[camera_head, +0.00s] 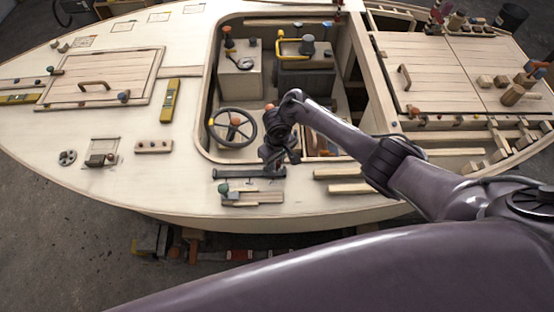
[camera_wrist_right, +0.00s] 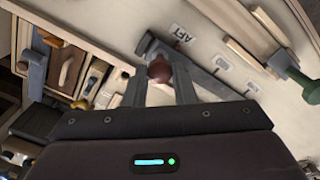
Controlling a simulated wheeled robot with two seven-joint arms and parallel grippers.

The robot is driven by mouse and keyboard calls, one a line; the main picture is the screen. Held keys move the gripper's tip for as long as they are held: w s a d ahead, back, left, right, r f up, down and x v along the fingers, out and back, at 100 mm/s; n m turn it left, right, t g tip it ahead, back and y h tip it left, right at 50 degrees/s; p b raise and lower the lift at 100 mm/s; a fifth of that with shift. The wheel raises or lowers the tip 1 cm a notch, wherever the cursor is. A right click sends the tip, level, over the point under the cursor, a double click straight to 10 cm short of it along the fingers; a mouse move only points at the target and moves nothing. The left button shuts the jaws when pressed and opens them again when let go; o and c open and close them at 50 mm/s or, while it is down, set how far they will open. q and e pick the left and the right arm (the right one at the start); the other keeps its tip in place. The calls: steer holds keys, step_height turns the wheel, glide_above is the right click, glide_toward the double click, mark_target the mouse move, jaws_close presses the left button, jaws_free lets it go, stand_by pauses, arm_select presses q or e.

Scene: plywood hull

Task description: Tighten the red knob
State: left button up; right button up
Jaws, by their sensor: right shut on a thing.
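The red knob (camera_wrist_right: 160,70) shows dark red and round in the right wrist view. It sits between the two fingers of my right gripper (camera_wrist_right: 161,84), which is shut on it. It is at a dark grey bar (camera_wrist_right: 218,84) on the pale deck, next to a label reading AFT (camera_wrist_right: 180,33). In the head view my right gripper (camera_head: 275,167) points down at the right end of this dark bar (camera_head: 243,174), and the knob is hidden there by the gripper. My left gripper is not in view.
A steering wheel (camera_head: 232,127) stands in the open cockpit just behind my right gripper. A small slatted piece with a teal knob (camera_head: 223,188) lies in front of the bar. Wooden strips (camera_head: 350,188) lie to the right. The deck to the left holds a yellow level (camera_head: 171,100).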

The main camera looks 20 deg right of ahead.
mark_target(277, 163)
steer(key=o, duration=0.7)
steer(key=shift+w+r, duration=0.25)
steer(key=shift+w, duration=0.05)
steer(key=o, duration=0.3)
steer(key=shift+s+f, duration=0.1)
steer(key=shift+s, duration=0.05)
steer(key=shift+r, duration=0.3)
step_height(277, 163, up, 7)
steer(key=shift+r, duration=0.1)
steer(key=shift+s, duration=0.1)
